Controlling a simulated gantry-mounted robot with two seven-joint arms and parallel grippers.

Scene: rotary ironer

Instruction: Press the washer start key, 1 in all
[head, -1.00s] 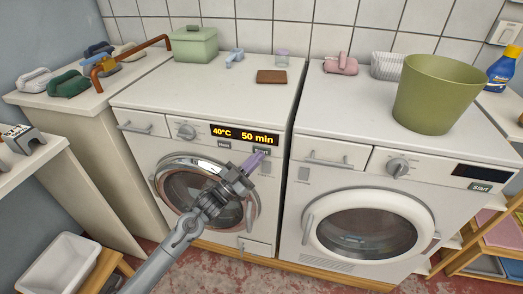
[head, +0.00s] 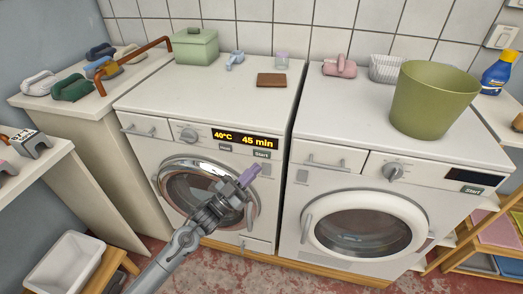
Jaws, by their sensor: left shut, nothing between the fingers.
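The left machine (head: 147,153) has a chrome-ringed round door, and its lit display (head: 246,140) reads 40°C and 45 min. Its Start key (head: 262,154) sits below the display, with another small key (head: 225,148) to its left. My left gripper (head: 248,176) is shut in front of the door's upper right, its purple fingertips pointing up just below the Start key. A small gap shows between the tips and the key. The right machine (head: 335,156) has a white-ringed door, a dark display (head: 475,177) and its own Start key (head: 472,190). My right gripper is not in view.
A green bucket (head: 433,100) and a white basket (head: 386,68) stand on the right machine. A green box (head: 194,47) and a brown block (head: 272,80) are on the left one. A white bin (head: 68,262) stands at lower left.

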